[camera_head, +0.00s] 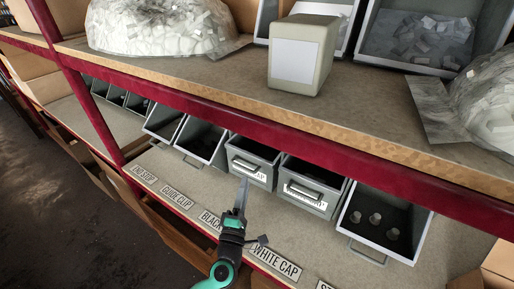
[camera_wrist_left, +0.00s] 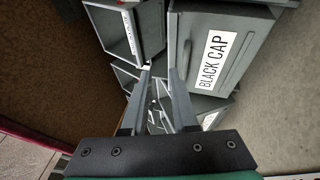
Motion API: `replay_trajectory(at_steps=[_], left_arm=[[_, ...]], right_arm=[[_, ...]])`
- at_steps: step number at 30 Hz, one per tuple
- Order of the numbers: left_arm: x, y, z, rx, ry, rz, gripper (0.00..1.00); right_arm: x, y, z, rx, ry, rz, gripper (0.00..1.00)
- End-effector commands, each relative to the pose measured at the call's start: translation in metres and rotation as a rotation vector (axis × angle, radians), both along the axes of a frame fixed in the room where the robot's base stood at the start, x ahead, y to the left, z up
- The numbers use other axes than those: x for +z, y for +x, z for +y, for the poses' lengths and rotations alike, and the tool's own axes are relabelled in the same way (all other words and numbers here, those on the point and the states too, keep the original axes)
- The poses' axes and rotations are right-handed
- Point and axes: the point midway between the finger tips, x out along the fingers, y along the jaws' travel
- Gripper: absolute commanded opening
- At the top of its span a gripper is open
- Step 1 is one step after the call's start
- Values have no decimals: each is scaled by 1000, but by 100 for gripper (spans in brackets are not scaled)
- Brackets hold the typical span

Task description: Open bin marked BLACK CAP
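The bin marked BLACK CAP (camera_wrist_left: 236,38) fills the upper right of the left wrist view, with its label (camera_wrist_left: 213,60) readable. In the head view it appears to be the grey bin (camera_head: 262,156) in the middle of the lower row, upright and shut, with a bar handle (camera_head: 246,166) on its front. My left gripper (camera_head: 244,182) is just in front of and below that handle. In the left wrist view its two fingers (camera_wrist_left: 159,75) are apart with nothing clearly between them. Whether a finger touches the handle cannot be told. My right gripper is not in view.
A second shut bin (camera_head: 311,186) stands to the right. An open, tilted bin (camera_head: 420,236) with several pale caps is beyond it. Other tilted bins (camera_head: 203,141) are to the left. The red shelf beam (camera_head: 300,134) runs above. Labels such as WHITE CAP (camera_head: 277,262) line the lower shelf.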

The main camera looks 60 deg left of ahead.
Motion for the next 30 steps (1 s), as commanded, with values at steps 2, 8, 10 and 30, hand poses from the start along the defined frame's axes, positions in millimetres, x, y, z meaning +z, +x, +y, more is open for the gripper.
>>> replay_trajectory(at_steps=[2,8,10,30], left_arm=[[-24,-15,6,20,-11,55,27],[-41,-33,14,49,-20,94,27],[-40,-32,15,50,-18,92,27],[-20,39,96,49,-17,90,27]], right_arm=[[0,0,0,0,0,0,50],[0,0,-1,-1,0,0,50],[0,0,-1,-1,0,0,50],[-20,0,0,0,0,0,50]])
